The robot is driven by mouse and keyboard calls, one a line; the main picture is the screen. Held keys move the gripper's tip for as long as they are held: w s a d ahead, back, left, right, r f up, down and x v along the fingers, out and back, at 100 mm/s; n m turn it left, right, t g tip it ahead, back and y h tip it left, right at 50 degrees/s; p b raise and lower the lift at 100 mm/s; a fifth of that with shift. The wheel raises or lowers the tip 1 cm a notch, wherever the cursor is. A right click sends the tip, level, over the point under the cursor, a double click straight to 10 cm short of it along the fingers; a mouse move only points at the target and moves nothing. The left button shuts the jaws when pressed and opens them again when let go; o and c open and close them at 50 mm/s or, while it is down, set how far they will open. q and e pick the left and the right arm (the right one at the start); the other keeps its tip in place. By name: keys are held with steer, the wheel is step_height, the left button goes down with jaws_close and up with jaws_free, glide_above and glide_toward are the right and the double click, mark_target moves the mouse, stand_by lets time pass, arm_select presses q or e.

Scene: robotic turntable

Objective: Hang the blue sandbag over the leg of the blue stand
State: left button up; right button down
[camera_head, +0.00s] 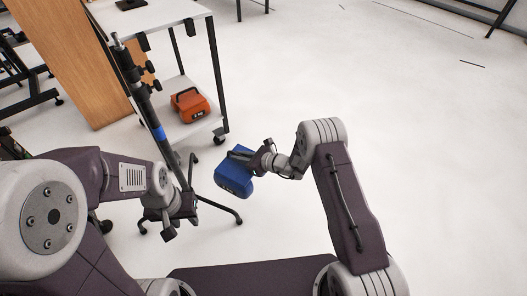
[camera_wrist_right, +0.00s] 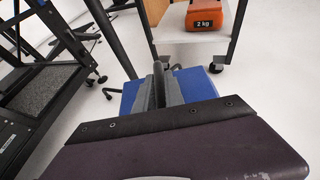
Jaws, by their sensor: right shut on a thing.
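The blue sandbag (camera_head: 234,178) hangs from my right gripper (camera_head: 256,159), which is shut on its black handle. In the right wrist view the blue sandbag (camera_wrist_right: 196,84) shows on both sides of the closed fingers (camera_wrist_right: 160,88). The stand (camera_head: 158,128) is a dark pole with a blue band, and its black legs (camera_head: 222,208) spread over the floor. The sandbag is close to the leg on the right side; I cannot tell whether they touch. My left gripper (camera_head: 168,226) is low at the stand's pole and legs, and its fingers are too unclear to read.
An orange sandbag (camera_head: 190,105), marked 2 kg in the wrist view (camera_wrist_right: 205,16), sits on the lower shelf of a white wheeled cart (camera_head: 176,65). A wooden panel (camera_head: 75,60) stands at the left. The floor to the right is clear.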

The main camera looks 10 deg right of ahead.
steer(key=s+a+f+n+g+y+b, duration=0.1)
steer(key=s+a+f, duration=0.1)
steer(key=a, duration=0.4)
steer(key=s+a+f+n+g, duration=0.1)
steer(key=s+a+f, duration=0.1)
steer(key=a, duration=0.4)
step_height(320, 180, down, 19)
steer(key=b, duration=1.5)
steer(key=shift+d+r, duration=0.15)
steer(key=shift+r, duration=0.05)
steer(key=shift+s+f+b, duration=0.1)
steer(key=shift+f+b, duration=0.65)
steer(key=shift+b, duration=0.1)
steer(key=shift+f, duration=0.15)
steer(key=c, duration=1.3)
jaws_free()
steer(key=shift+c, duration=0.2)
steer(key=shift+s, duration=0.1)
steer(key=shift+f, duration=0.1)
